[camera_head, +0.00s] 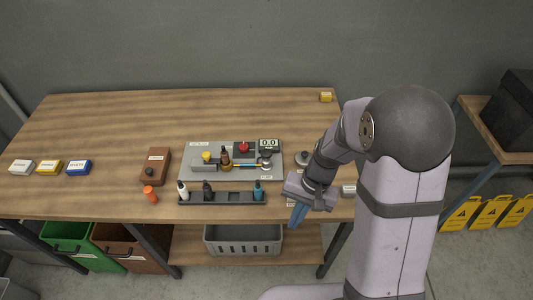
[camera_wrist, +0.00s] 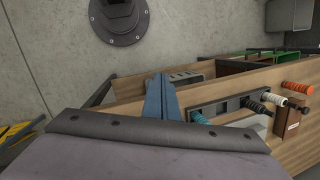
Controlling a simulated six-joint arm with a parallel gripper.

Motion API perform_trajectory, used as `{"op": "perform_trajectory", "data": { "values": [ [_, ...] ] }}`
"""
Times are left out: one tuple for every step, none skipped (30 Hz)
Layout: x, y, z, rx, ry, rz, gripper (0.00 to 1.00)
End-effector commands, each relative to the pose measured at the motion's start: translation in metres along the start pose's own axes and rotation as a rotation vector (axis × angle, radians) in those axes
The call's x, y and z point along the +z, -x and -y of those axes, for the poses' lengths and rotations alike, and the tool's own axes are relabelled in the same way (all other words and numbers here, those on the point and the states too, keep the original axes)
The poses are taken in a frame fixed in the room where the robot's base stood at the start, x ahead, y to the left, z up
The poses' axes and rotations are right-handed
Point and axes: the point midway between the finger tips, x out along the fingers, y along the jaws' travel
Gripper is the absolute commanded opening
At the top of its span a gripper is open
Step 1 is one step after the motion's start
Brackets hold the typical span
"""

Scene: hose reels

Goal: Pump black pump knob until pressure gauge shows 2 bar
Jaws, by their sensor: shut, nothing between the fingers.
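My gripper (camera_head: 298,215) hangs near the table's front edge, right of the grey panel (camera_head: 190,150), with its blue fingers together and empty. Its fingers also show in the wrist view (camera_wrist: 160,98). A small display (camera_head: 268,143) on the panel reads 0.0; I take it as the pressure gauge. A dark round knob (camera_head: 302,157) sits just right of the panel, close to my arm and behind my gripper. I cannot tell for sure that it is the pump knob. It is not clear in the wrist view.
A red knob (camera_head: 243,147), a yellow-topped part (camera_head: 207,157) and a brown bottle (camera_head: 225,157) are on the panel. A brown box (camera_head: 156,166) and orange piece (camera_head: 150,193) lie left.

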Motion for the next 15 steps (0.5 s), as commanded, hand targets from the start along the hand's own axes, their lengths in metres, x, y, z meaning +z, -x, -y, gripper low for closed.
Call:
{"op": "perform_trajectory", "data": {
  "values": [
    [-0.017,-0.003,0.015,-0.046,-0.061,-0.018,0.0],
    [-0.026,-0.003,0.024,-0.077,-0.102,-0.03,0.0],
    [-0.04,-0.002,0.036,-0.118,-0.157,-0.047,0.0],
    [-0.05,-0.001,0.045,-0.149,-0.198,-0.06,0.0],
    [-0.06,0.001,0.054,-0.181,-0.241,-0.074,0.0],
    [-0.073,0.005,0.066,-0.224,-0.296,-0.091,0.0],
    [-0.083,0.009,0.074,-0.257,-0.338,-0.103,0.0],
    [-0.093,0.013,0.082,-0.29,-0.38,-0.116,0.0],
    [-0.106,0.02,0.092,-0.334,-0.434,-0.134,0.0],
    [-0.116,0.025,0.1,-0.368,-0.475,-0.145,0.0],
    [-0.125,0.032,0.107,-0.402,-0.513,-0.158,0.0],
    [-0.137,0.041,0.116,-0.447,-0.565,-0.172,0.0],
    [-0.145,0.049,0.123,-0.48,-0.6,-0.184,0.0],
    [-0.153,0.057,0.129,-0.512,-0.636,-0.192,0.0],
    [-0.163,0.067,0.136,-0.556,-0.684,-0.202,0.0]
  ]
}}
